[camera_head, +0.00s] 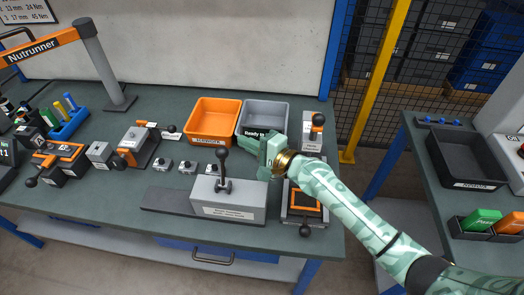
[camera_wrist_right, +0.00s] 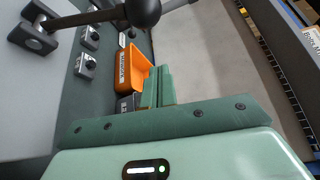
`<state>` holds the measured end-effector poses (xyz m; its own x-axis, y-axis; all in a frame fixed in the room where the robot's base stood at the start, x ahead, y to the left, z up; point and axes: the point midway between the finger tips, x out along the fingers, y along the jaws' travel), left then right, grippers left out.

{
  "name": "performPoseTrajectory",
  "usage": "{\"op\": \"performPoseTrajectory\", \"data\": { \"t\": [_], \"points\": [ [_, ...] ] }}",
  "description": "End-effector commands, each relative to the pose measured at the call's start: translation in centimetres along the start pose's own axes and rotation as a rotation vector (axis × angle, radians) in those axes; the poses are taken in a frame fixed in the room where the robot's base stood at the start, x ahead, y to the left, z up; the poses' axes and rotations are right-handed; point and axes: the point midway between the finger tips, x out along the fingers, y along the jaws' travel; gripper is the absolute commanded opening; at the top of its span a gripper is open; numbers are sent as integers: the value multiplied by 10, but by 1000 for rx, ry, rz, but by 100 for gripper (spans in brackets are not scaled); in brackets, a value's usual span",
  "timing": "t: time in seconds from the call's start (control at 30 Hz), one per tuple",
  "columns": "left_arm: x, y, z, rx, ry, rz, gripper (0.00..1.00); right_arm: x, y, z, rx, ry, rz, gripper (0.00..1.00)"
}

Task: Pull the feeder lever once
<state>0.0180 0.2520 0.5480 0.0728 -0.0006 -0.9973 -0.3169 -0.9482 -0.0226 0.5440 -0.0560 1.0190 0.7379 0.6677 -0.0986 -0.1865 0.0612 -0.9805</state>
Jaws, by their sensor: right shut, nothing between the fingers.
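An upright lever (camera_head: 223,170) with a black ball knob stands on a grey box (camera_head: 235,204) near the table's front edge. The box's front label is too small to read, so I cannot confirm that this is the feeder lever. The lever's rod and black knob (camera_wrist_right: 142,10) show large at the top of the right wrist view. My right gripper (camera_head: 249,143) is right of and behind the knob, apart from it, with its fingers pointing left. Its fingers (camera_wrist_right: 157,88) are shut with nothing between them. My left gripper is not in view.
An orange bin (camera_head: 214,113) and a grey bin (camera_head: 264,113) stand behind the lever. Small switch boxes (camera_head: 187,167) lie behind the grey box.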

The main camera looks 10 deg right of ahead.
Motion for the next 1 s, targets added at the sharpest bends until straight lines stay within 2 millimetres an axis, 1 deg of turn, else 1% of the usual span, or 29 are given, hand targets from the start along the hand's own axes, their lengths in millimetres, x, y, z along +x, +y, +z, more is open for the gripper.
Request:
{"op": "performPoseTrajectory", "data": {
  "t": [0.03, 0.1, 0.13, 0.2, 0.3, 0.4, 0.87, 1.0],
  "points": [
    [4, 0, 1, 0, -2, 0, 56, 11, 1, 0, 1, 0, -2, 0],
    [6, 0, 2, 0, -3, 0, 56, 25, 1, 0, 1, -1, -1, 0],
    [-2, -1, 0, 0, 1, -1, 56, 20, -1, 8, 2, -2, 1, 0],
    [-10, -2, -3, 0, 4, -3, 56, 14, -3, 19, 2, -2, 0, 0],
    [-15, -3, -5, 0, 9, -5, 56, 10, -3, 30, 1, -2, -1, 0],
    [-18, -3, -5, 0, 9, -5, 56, 8, -1, 35, 0, -1, 0, 0],
    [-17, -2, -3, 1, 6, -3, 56, 7, 1, 38, -3, -1, -1, 0],
    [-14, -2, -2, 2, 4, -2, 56, 6, 1, 40, -21, -1, -11, 0]
  ]
}}
